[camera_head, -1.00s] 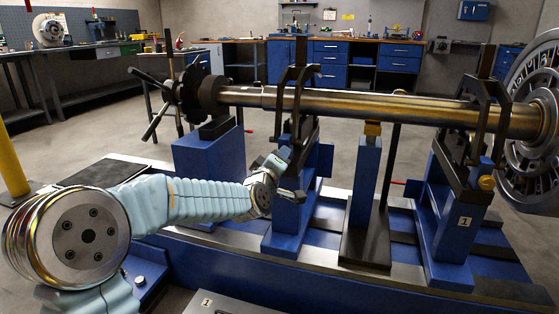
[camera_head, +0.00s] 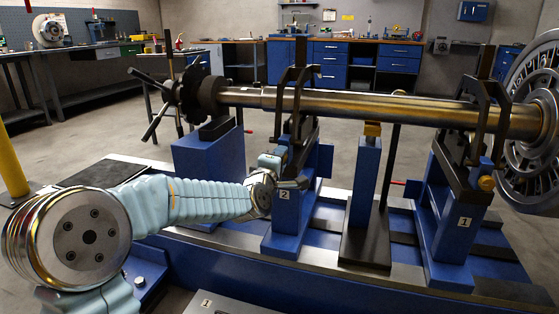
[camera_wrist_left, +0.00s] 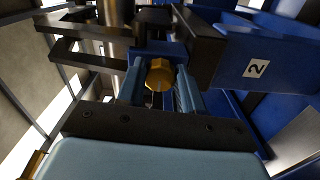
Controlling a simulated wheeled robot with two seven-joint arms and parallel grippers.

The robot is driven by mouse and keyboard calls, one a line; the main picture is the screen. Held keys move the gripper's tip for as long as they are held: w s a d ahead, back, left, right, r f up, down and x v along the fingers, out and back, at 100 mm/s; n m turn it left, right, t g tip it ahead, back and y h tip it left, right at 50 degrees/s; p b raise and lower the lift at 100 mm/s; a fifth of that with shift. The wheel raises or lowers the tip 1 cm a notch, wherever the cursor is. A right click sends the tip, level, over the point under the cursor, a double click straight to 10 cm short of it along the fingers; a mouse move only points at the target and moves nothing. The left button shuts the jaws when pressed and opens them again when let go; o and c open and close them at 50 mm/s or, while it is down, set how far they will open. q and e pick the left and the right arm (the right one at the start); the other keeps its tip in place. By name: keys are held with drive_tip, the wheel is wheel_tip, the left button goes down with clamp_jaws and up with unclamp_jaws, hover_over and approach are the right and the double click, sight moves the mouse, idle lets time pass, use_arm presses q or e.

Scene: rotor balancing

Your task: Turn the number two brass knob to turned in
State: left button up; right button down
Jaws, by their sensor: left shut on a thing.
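The number two brass knob (camera_wrist_left: 160,75) is a faceted, gold-coloured knob in the middle of the left wrist view. My left gripper (camera_wrist_left: 161,90) has one finger on each side of the knob and is shut on it. In the head view the same gripper (camera_head: 284,173) is at the upper front of the blue number 2 stand (camera_head: 284,220), and it hides the knob there. The white label 2 (camera_head: 284,194) shows just below the fingers, and also in the wrist view (camera_wrist_left: 257,68). My right gripper is in neither view.
A long steel shaft (camera_head: 350,104) rests across the stands, with a large bladed rotor (camera_head: 519,160) at the right. The number 1 stand (camera_head: 456,225) has its own brass knob (camera_head: 486,183). A blue post (camera_head: 365,180) stands between them. Dark clamp arms (camera_head: 300,75) rise above my gripper.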

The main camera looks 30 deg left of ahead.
use_arm(q)
drive_tip(key=o, duration=1)
drive_tip(key=shift+o, duration=0.2)
drive_tip(key=v, duration=1.4)
drive_tip(key=shift+w+d+f, duration=0.1)
drive_tip(key=shift+w, duration=0.05)
